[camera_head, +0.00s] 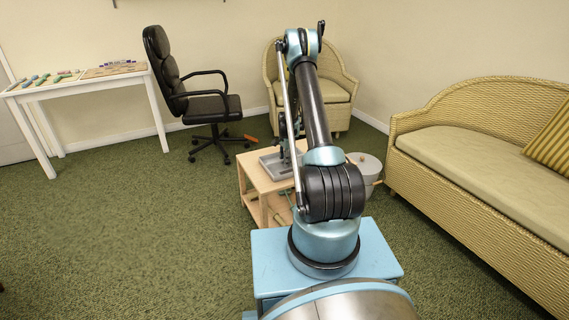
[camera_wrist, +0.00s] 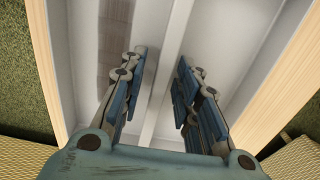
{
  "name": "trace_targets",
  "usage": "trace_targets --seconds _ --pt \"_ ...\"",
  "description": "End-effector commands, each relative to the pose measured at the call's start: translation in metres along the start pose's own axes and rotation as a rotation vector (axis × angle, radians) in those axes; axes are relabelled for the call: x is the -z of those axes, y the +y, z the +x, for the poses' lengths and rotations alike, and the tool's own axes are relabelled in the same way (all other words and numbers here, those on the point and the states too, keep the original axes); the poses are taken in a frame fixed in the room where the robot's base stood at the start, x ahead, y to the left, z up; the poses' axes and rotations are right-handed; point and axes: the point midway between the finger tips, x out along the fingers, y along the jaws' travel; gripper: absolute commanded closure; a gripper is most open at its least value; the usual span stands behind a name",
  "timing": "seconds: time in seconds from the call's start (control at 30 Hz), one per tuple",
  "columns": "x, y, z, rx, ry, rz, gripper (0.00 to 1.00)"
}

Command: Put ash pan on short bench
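A shallow grey tray (camera_head: 270,163), which looks like the ash pan, lies on top of a low light-wood bench (camera_head: 253,190). In the wrist view the grey tray (camera_wrist: 220,30) fills the middle, with a raised divider along its centre and the bench's wooden edges (camera_wrist: 275,75) on either side. My gripper (camera_wrist: 163,52) is open above the tray, one finger on each side of the divider. No finger clearly touches it. In the head view my arm hides part of the tray and most of the gripper.
A pale lidded pot (camera_head: 365,167) stands just right of the bench. A wicker sofa (camera_head: 480,165) is at the right, a wicker armchair (camera_head: 340,88) behind. A black office chair (camera_head: 215,105) and white table (camera_head: 90,85) are at the left. Carpet at front left is clear.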

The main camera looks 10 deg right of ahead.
Motion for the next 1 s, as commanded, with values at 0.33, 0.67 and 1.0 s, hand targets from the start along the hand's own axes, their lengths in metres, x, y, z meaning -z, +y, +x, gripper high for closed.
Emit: trace_targets --seconds 0.33,0.67,1.0 --pt "0.0 0.0 -0.003 0.0 0.0 0.0 0.69" --pt "0.001 0.0 -0.048 0.0 0.0 0.001 0.69" --pt "0.001 0.0 -0.103 0.0 0.0 0.001 0.69"
